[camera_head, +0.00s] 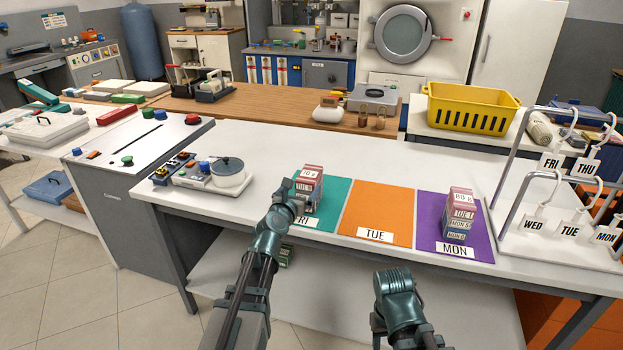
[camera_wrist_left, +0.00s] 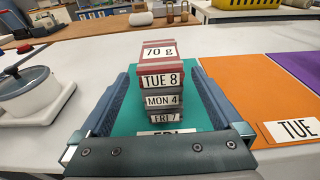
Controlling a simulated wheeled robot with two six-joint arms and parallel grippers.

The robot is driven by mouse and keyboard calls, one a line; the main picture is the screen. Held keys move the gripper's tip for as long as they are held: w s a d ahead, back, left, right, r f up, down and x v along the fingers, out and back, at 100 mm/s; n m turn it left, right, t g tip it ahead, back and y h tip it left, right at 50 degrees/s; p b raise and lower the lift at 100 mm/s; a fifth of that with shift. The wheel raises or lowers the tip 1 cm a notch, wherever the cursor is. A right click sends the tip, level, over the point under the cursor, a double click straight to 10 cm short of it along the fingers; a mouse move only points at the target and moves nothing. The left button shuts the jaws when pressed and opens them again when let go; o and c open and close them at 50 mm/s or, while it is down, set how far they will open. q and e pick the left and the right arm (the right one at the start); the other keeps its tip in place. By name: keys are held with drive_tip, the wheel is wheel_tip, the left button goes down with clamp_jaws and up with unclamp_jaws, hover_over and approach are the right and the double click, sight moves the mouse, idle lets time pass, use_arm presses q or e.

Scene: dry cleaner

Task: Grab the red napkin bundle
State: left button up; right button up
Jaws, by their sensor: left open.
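A stack of bundles stands on the green mat (camera_head: 325,192) marked FRI. In the wrist view its top is a red bundle labelled 70 g (camera_wrist_left: 160,52), over a red bundle labelled TUE 8 (camera_wrist_left: 160,81), with grey bundles marked MON 4 (camera_wrist_left: 162,101) and FRI 7 (camera_wrist_left: 164,118) below. The stack also shows in the head view (camera_head: 311,177). My left gripper (camera_head: 296,190) is open at the stack's near side, its two fingers (camera_wrist_left: 162,108) to the left and right of it with gaps.
A second stack with red bundles (camera_head: 460,207) stands on the purple MON mat (camera_head: 480,240). The orange TUE mat (camera_head: 376,207) between is empty. A scale with a pot (camera_head: 228,172) sits left of the green mat. A metal rack with day tags (camera_head: 510,205) stands at right.

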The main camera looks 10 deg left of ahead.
sight(307, 181)
use_arm(q)
drive_tip(key=shift+w+d+f+b, duration=0.1)
drive_tip(key=shift+w+f+b, duration=0.1)
drive_tip(key=shift+w, duration=0.7)
drive_tip(key=shift+w+f+b, duration=0.15)
drive_tip(key=shift+w+f, duration=0.05)
drive_tip(key=shift+w, duration=0.75)
drive_tip(key=shift+w+d+f+b, duration=0.1)
drive_tip(key=shift+w+f+b, duration=0.1)
drive_tip(key=shift+w, duration=0.7)
drive_tip(key=shift+s+r, duration=0.1)
drive_tip(key=shift+c, duration=0.7)
drive_tip(key=c, duration=1.1)
use_arm(e)
drive_tip(key=shift+w+a+f, duration=0.2)
drive_tip(key=shift+w+f, duration=0.2)
drive_tip(key=shift+f, duration=0.1)
